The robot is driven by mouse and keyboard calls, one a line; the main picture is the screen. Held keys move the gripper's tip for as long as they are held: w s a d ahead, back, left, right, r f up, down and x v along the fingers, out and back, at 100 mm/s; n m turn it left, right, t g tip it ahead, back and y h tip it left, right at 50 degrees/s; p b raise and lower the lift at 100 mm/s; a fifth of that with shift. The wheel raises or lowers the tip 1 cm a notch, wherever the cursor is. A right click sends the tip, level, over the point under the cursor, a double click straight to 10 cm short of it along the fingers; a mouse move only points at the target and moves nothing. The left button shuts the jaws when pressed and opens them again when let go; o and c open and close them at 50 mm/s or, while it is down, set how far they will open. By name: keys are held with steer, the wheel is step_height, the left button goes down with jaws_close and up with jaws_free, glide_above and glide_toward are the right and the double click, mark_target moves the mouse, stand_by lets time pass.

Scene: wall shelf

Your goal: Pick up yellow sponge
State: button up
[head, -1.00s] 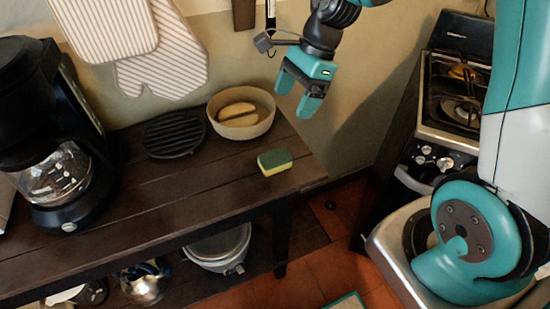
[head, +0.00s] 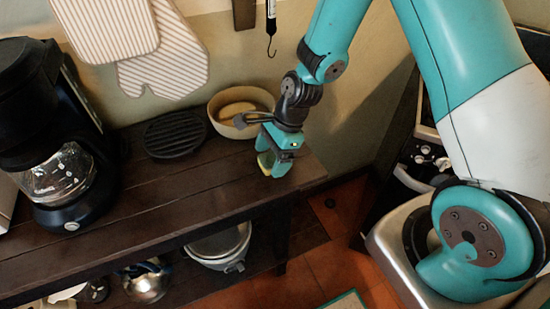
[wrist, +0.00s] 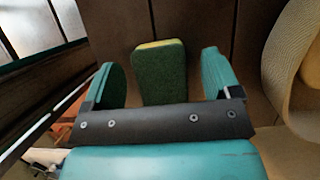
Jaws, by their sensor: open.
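The yellow sponge (head: 265,160) has a green scouring side and lies on the dark wooden table near its right end. In the head view my gripper (head: 273,167) is over it and hides most of it. In the wrist view the sponge (wrist: 160,72) shows its green face, with a thin yellow edge at the far end. My open gripper (wrist: 162,80) has one finger on each side of the sponge, with a visible gap on both sides. I cannot tell how far down the fingers reach.
A beige bowl (head: 216,123) with something yellowish inside stands just behind my gripper; its rim (wrist: 275,75) shows at the right in the wrist view. A black round trivet (head: 173,135) and a coffee maker (head: 50,150) stand further left. The table front (head: 170,215) is clear.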

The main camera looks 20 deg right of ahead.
mark_target(270, 159)
steer(key=shift+a+f, duration=0.2)
steer(key=shift+f, duration=0.3)
steer(key=shift+c, duration=0.2)
steer(key=c, duration=1)
steer(key=shift+o, duration=0.2)
step_height(270, 159, up, 20)
